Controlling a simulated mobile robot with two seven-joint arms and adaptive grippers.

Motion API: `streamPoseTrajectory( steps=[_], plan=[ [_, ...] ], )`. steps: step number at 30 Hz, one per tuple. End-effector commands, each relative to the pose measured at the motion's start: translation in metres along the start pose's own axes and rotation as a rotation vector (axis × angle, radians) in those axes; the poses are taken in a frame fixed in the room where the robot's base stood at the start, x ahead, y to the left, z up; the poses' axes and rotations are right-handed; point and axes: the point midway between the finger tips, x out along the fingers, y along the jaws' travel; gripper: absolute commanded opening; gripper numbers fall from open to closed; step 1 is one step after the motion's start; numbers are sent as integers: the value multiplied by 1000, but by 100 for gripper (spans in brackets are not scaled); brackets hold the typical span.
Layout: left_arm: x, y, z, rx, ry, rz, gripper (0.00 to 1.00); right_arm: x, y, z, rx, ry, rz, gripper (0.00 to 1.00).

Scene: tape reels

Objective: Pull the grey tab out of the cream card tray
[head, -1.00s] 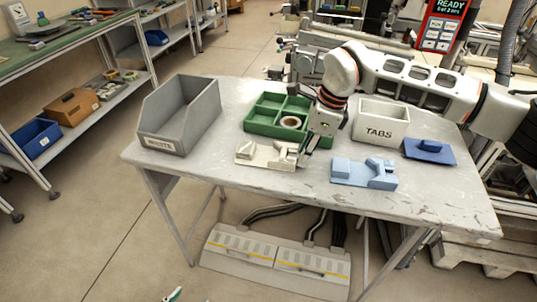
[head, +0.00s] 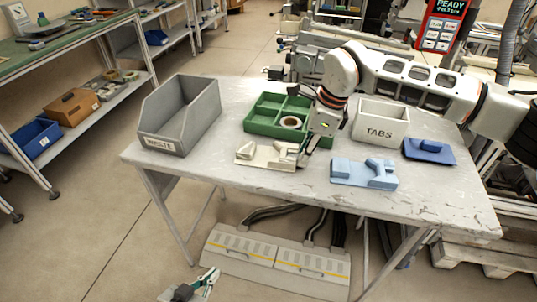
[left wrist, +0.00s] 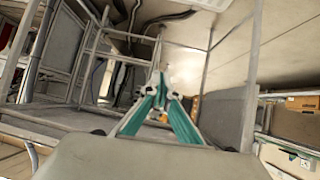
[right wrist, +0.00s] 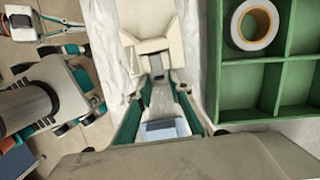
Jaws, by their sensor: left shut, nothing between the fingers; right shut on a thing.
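The cream card tray (head: 252,153) lies near the front edge of the table, and its end shows in the right wrist view (right wrist: 152,22). My right gripper (head: 303,160) is low at the tray's right end. It is shut on the grey tab (right wrist: 160,97), a narrow grey strip between its fingers in the right wrist view. The tab seems to meet the tray's end; whether any of it has slid out I cannot tell. My left gripper (head: 212,276) is shut and empty, below and in front of the table; its fingertips meet in the left wrist view (left wrist: 160,82).
A green divided tray (head: 262,128) with a tape reel (head: 290,122) stands behind the cream tray. A light blue tray (head: 350,172) lies to the right. The TABS bin (head: 378,133), a dark blue plate (head: 443,156) and the grey WASTE bin (head: 195,120) stand around.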

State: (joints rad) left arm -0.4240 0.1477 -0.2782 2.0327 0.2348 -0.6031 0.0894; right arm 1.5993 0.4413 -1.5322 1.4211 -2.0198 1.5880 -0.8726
Motion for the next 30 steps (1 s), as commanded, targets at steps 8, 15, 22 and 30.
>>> streamPoseTrajectory(
  steps=[8, 15, 22, 30],
  plan=[
    [40, 65, -103, -105, 3, 236, 0, 0, 0, 0, 0, 0, -1, 0],
    [42, 125, -179, -91, -40, 448, 0, 0, 0, 0, 0, 0, -1, 0],
    [22, 174, -236, 9, -106, 623, 0, 0, 0, 0, 0, 0, -1, 0],
    [-16, 213, -280, 211, -212, 764, 0, 0, 0, 0, 0, 0, -1, 0]
  ],
)
